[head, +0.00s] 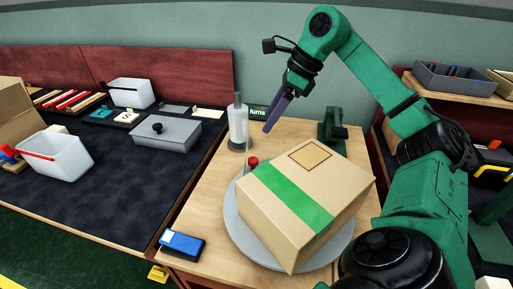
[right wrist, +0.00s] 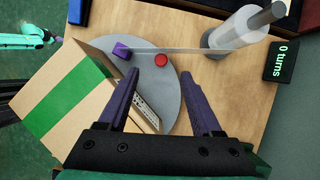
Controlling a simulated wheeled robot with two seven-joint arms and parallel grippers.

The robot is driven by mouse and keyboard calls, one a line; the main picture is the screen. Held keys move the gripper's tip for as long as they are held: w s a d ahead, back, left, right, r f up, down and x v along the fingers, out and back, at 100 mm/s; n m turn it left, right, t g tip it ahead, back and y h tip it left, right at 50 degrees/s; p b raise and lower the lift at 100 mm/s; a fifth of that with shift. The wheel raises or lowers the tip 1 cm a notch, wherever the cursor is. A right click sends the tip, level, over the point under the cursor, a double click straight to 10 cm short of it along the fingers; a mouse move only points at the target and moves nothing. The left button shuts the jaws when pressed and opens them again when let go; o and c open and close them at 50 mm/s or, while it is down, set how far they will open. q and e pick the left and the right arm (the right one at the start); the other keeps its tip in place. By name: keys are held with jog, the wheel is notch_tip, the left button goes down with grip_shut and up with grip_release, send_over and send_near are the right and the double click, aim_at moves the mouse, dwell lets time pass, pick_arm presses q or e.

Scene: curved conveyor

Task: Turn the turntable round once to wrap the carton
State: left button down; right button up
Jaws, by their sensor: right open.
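The carton (head: 270,215), brown with a green band and a tan label, sits on the round grey turntable (head: 232,222). A red knob (head: 252,162) stands near the turntable's rim beside the carton; it also shows in the right wrist view (right wrist: 161,60). My right gripper (head: 271,124) is open and empty, pointing down above the far side of the turntable. In the right wrist view its purple fingers (right wrist: 160,78) are spread, with the red knob just beyond and between their tips. A film strip (right wrist: 180,51) runs from the white roll (right wrist: 232,38) to a purple block (right wrist: 122,50) near the carton.
A dark counter (right wrist: 288,62) reads "0 turns". A blue box (head: 183,244) lies at the table's front left corner. A green stand (head: 331,130) is at the back right. A workbench with white bins (head: 60,160) and a grey box (head: 165,134) is at left.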

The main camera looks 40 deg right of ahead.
jog(key=d, duration=0.2)
jog(key=b, duration=0.3)
send_near(253, 159)
jog(key=shift+h, duration=0.4)
jog(key=x, duration=0.5)
jog(key=b+x, duration=0.1)
jog(key=x, duration=0.2)
jog(key=shift+w+a+f, duration=0.1)
jog(key=shift+a+f, duration=0.1)
jog(key=shift+a, duration=0.25)
pick_arm(q)
jog(key=w+d+f, duration=0.1)
jog(key=w, duration=0.4)
jog(key=shift+w+f, duration=0.2)
jog(key=shift+w, duration=0.2)
jog(key=shift+d, duration=0.1)
pick_arm(e)
jog(key=shift+c, duration=0.3)
grip_shut()
jog(key=shift+r, duration=0.1)
